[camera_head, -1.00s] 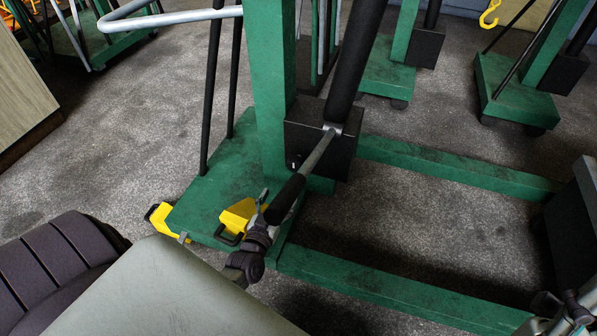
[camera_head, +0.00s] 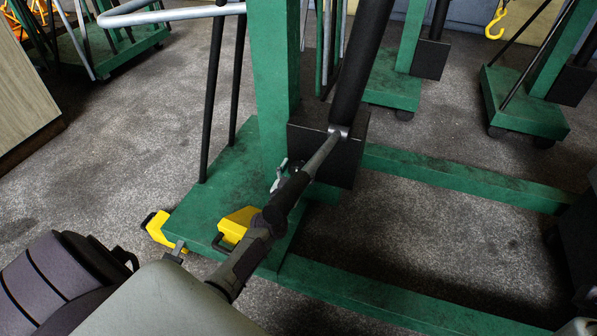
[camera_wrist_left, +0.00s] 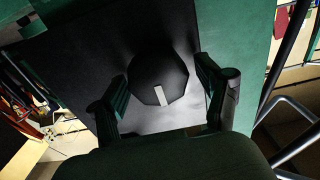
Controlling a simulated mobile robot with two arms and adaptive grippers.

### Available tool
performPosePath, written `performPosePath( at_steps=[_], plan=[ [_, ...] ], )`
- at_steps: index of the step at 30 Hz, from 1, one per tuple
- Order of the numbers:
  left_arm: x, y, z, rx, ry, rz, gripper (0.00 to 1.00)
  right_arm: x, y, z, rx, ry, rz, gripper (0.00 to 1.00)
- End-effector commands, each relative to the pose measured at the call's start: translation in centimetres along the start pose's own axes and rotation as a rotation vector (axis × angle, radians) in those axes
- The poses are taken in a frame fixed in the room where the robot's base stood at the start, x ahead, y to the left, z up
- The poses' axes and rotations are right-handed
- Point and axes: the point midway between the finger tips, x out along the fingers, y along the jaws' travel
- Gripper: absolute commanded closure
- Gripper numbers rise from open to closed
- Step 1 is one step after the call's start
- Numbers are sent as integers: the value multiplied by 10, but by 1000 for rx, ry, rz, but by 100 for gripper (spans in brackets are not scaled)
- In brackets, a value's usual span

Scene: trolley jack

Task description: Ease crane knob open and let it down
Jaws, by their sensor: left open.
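The green crane (camera_head: 272,80) stands ahead with a black block (camera_head: 330,150) at the foot of its mast. The knob is on the block's near face; in the head view it is mostly hidden by my gripper. In the left wrist view the dark many-sided knob (camera_wrist_left: 158,78) with a pale mark shows face-on. My right gripper is not clearly seen.
Yellow pieces (camera_head: 240,222) sit on the crane's base. Green legs (camera_head: 460,180) run right along the floor. Other green cranes (camera_head: 520,105) stand behind. Grey floor (camera_head: 100,190) is open at left.

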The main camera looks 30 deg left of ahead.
Motion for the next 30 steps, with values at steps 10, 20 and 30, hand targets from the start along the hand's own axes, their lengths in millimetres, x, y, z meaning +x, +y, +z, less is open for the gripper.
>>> performPosePath(
  at_steps=[10,20,30],
  plan=[
    [1,0,0,1,-1,0,35,1,0,0,0,2,-1,60],
    [1,0,0,1,-1,0,84,1,0,0,0,2,0,60],
    [1,-1,0,-67,0,0,84,2,0,0,1,1,1,60]
  ],
)
